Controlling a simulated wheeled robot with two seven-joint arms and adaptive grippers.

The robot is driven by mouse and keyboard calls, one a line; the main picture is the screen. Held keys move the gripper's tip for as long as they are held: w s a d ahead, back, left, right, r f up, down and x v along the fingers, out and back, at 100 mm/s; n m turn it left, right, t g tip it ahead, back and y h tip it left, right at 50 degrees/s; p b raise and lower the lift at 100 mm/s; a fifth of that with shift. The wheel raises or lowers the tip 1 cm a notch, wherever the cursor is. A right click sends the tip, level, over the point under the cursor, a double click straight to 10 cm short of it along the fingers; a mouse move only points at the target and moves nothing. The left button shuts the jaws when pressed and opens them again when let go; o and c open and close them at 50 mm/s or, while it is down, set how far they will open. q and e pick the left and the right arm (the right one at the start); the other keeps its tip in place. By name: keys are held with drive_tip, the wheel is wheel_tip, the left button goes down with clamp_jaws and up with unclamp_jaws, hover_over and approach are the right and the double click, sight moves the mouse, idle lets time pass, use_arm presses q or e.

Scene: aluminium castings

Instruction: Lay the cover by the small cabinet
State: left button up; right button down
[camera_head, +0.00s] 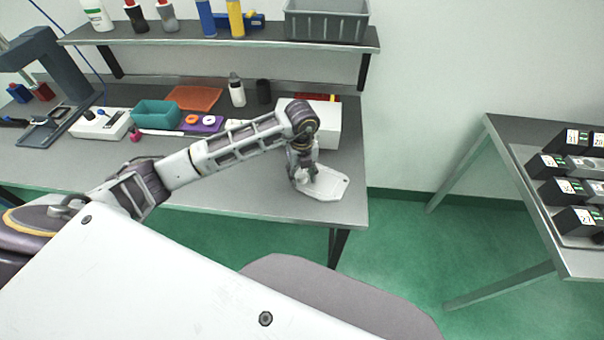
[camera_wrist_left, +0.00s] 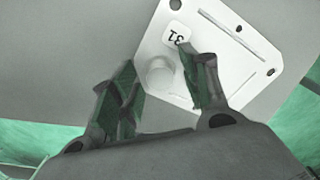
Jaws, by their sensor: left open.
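The cover (camera_head: 329,188), a flat pale plate with cut corners, holes and a slot, lies on the workbench near its front right corner. In the left wrist view the cover (camera_wrist_left: 240,65) shows a round boss and a label reading 31. My left gripper (camera_head: 303,179) points down over the cover's left part. In the left wrist view the gripper (camera_wrist_left: 158,70) is open, its fingers apart on either side of the boss; I cannot tell whether they touch the plate. A white box (camera_head: 327,125), likely the small cabinet, stands just behind the cover, partly hidden by my arm.
The workbench (camera_head: 230,190) has clear room to the left of the cover. A teal bin (camera_head: 156,114), a purple tray (camera_head: 200,124) and a white bottle (camera_head: 237,90) stand further back. A shelf (camera_head: 220,44) hangs above. A second table (camera_head: 500,135) holds black boxes at right.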

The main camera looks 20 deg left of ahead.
use_arm(q)
drive_tip(key=shift+r, duration=0.1)
wheel_tip(320, 180, up, 12)
drive_tip(key=b, duration=0.1)
drive_tip(key=shift+b, duration=0.35)
idle(0.4)
drive_tip(key=shift+s, duration=0.1)
idle(0.5)
